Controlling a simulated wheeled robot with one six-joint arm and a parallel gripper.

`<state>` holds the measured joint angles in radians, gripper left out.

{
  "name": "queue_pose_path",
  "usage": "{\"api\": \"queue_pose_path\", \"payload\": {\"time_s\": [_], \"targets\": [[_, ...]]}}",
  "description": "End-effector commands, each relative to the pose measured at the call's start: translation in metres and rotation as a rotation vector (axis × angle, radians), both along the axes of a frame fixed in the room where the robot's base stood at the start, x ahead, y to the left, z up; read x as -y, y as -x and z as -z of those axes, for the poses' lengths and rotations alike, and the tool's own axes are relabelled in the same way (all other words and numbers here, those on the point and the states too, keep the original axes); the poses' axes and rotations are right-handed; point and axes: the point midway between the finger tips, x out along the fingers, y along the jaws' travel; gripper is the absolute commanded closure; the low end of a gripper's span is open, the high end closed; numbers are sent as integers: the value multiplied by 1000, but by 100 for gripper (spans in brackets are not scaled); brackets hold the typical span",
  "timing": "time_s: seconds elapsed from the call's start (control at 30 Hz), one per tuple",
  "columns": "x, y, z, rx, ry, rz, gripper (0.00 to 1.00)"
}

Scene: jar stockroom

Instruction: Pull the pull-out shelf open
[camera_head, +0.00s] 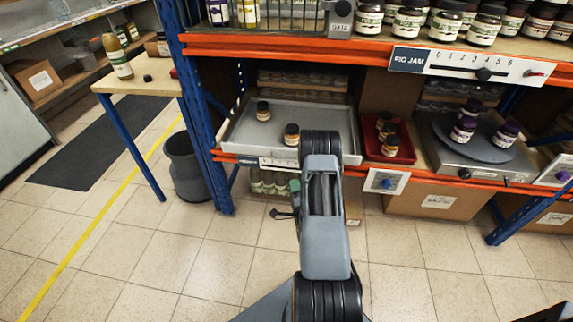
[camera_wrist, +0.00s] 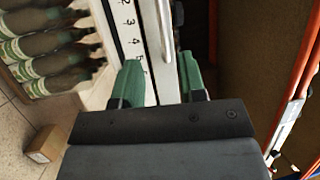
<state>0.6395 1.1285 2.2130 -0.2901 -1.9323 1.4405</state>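The pull-out shelf (camera_head: 233,132) is a grey tray in the lower bay of the orange and blue rack, with two dark-lidded jars on it. A white number strip (camera_head: 268,162) runs along its front; it also shows in the wrist view (camera_wrist: 127,35). Beside the strip in the wrist view is a pale bar-like handle (camera_wrist: 158,35). My gripper (camera_wrist: 160,84) has its green fingers apart, one on each side of the handle's line, with gaps showing. In the head view my arm covers the shelf's right front and most of the gripper.
A red tray (camera_head: 402,152) with jars and a round turntable (camera_head: 470,138) stand to the right. Green bottles (camera_wrist: 45,60) are below the shelf. A grey bin (camera_head: 184,165) and a side table (camera_head: 150,84) are at left. The tiled floor in front is clear.

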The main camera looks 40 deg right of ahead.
Motion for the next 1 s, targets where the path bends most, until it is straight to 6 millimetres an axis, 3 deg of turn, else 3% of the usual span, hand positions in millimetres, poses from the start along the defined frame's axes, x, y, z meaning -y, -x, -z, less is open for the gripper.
{"api": "queue_pose_path", "payload": {"time_s": [0.6,1.0], "targets": [[37,-97,-19,7,1,0,62],[46,-120,-23,5,0,0,62]]}}
